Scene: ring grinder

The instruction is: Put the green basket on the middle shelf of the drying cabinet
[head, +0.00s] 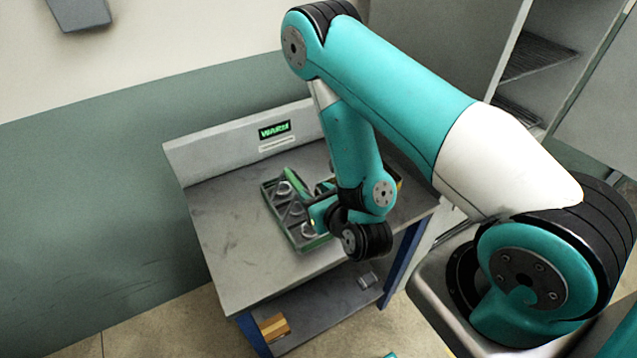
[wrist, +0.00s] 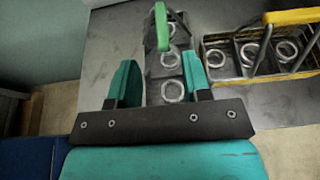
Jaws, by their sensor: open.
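The green basket (head: 268,197) lies on the bench, with rings in its compartments. It also shows in the wrist view, its green handle (wrist: 161,27) standing up ahead of and between my fingers. My gripper (wrist: 159,66) is open, with one teal finger on each side of the handle's line; I see no contact. In the head view my gripper (head: 317,211) is at the basket's right side, and my arm hides part of the basket. The drying cabinet (head: 515,48) stands open at the upper right; two mesh shelves show, and its lower inside is hidden by my arm.
A basket with a yellow handle (wrist: 293,17) and several rings stands close to the right of the green one. The metal bench (head: 228,240) has a back panel with a lit "WARM" display (head: 274,130). Its left surface is clear. A lower shelf holds small items.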

